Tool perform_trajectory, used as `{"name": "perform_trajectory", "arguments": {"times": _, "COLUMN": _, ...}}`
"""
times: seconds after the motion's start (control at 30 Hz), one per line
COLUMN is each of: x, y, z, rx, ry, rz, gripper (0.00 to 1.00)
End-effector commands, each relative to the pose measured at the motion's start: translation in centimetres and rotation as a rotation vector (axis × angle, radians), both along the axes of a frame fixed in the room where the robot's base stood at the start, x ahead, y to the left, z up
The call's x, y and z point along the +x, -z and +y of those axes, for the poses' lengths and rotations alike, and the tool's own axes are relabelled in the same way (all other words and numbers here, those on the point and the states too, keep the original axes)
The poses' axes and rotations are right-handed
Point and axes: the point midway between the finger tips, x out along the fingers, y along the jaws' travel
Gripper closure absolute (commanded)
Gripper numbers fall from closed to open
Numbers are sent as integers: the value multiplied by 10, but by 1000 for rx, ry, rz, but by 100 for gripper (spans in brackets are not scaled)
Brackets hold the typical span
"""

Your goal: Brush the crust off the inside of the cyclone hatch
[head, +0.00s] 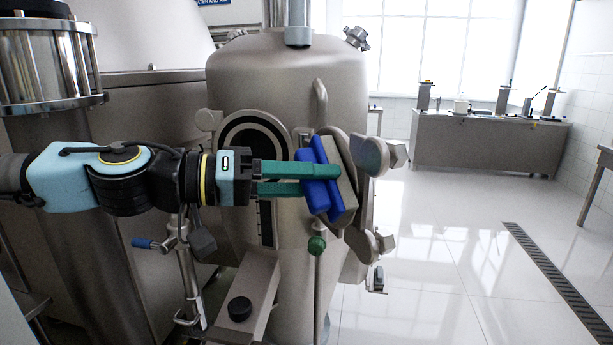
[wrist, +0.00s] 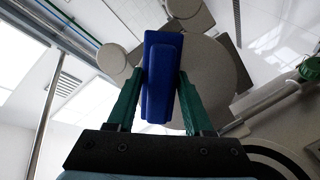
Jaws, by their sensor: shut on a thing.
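My gripper (head: 318,180) has green fingers and is shut on a blue brush (head: 316,182). In the wrist view the brush (wrist: 161,80) stands lengthwise between the two fingers. In the head view a grey-beige block (head: 341,178), seemingly the bristles, shows on the brush's right side. The round hatch (head: 357,240) is swung open to the right of its port, just beyond the brush. The wrist view shows its speckled beige inner face (wrist: 215,75) behind the brush. I cannot tell whether the bristles touch it, nor pick out the crust clearly.
The cyclone vessel (head: 285,80) stands behind, with a dark-ringed port (head: 236,137) left of the hatch. Knobs (head: 371,155) stick out around the hatch rim. A green knob (head: 317,244) is below the brush. The tiled floor (head: 450,260) at right is clear up to a bench (head: 480,145).

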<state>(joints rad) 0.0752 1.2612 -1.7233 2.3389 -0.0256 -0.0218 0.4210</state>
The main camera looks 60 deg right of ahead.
Motion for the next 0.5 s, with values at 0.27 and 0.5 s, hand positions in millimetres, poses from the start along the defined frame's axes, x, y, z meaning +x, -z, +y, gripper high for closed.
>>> {"name": "perform_trajectory", "arguments": {"times": 0.27, "x": -14, "y": 0, "z": 10, "rx": 0, "ry": 0, "rz": 0, "gripper": 100}}
{"name": "perform_trajectory", "arguments": {"times": 0.5, "x": -13, "y": 0, "z": 10, "rx": 0, "ry": 0, "rz": 0, "gripper": 100}}
